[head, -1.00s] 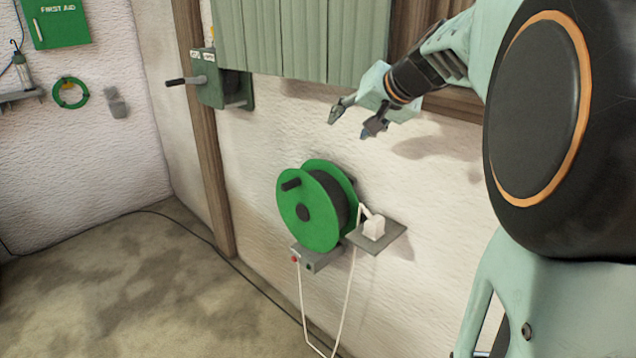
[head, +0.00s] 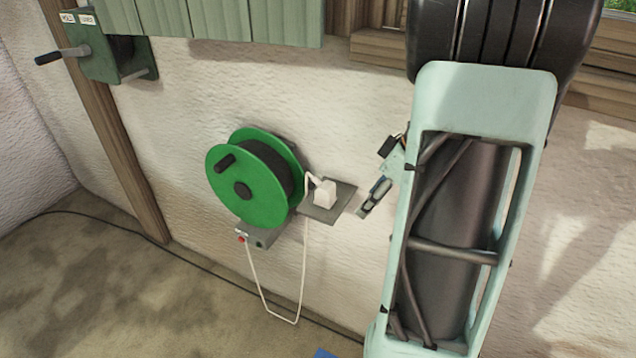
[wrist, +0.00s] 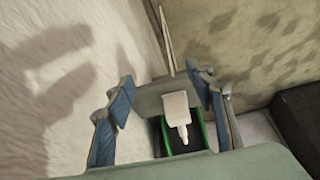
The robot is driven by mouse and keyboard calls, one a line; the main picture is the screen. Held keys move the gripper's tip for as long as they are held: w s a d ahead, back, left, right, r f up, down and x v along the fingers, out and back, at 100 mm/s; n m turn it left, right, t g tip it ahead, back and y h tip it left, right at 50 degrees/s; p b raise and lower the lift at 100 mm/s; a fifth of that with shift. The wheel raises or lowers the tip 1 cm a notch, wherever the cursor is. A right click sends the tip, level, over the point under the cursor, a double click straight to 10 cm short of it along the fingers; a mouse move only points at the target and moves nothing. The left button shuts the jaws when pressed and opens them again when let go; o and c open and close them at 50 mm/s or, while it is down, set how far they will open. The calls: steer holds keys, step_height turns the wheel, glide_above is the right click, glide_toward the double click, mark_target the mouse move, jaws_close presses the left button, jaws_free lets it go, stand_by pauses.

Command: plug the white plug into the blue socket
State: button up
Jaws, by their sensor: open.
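The white plug (head: 325,192) stands on a small grey shelf (head: 318,214) on the wall, right of the green reel. A white cord (head: 250,275) runs from it and hangs in a loop below. My gripper (head: 370,198) is just right of the shelf, apart from the plug. In the wrist view my gripper (wrist: 163,96) is open, its blue-padded fingers spread wide, with the plug (wrist: 178,112) showing beyond and between them. A grey box (head: 252,238) under the reel bears a red spot and a dark opening. I cannot make out a blue socket for certain.
The green cable reel (head: 238,190) is close left of the shelf. A crank box (head: 103,58) and green slats (head: 220,18) are higher on the wall. A dark cable (head: 120,225) lies along the floor. A blue sliver (head: 325,353) shows at the bottom edge.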

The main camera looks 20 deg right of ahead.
mark_target(328, 185)
steer(key=shift+s+d+f, duration=0.2)
steer(key=shift+s+f, duration=0.15)
steer(key=shift+f, duration=0.2)
steer(key=shift+w+a, duration=0.1)
steer(key=w+a, duration=0.4)
steer(key=w, duration=0.1)
steer(key=shift+w+a+p, duration=0.15)
steer(key=shift+w+p, duration=0.15)
steer(key=shift+p, duration=0.05)
steer(key=shift+w+a, duration=0.25)
steer(key=w+a, duration=0.1)
steer(key=w, duration=0.1)
steer(key=w+a, duration=0.1)
steer(key=shift+w+a+f, duration=0.25)
steer(key=shift+a+f, duration=0.05)
steer(key=shift+a, duration=0.05)
steer(key=shift+f, duration=0.25)
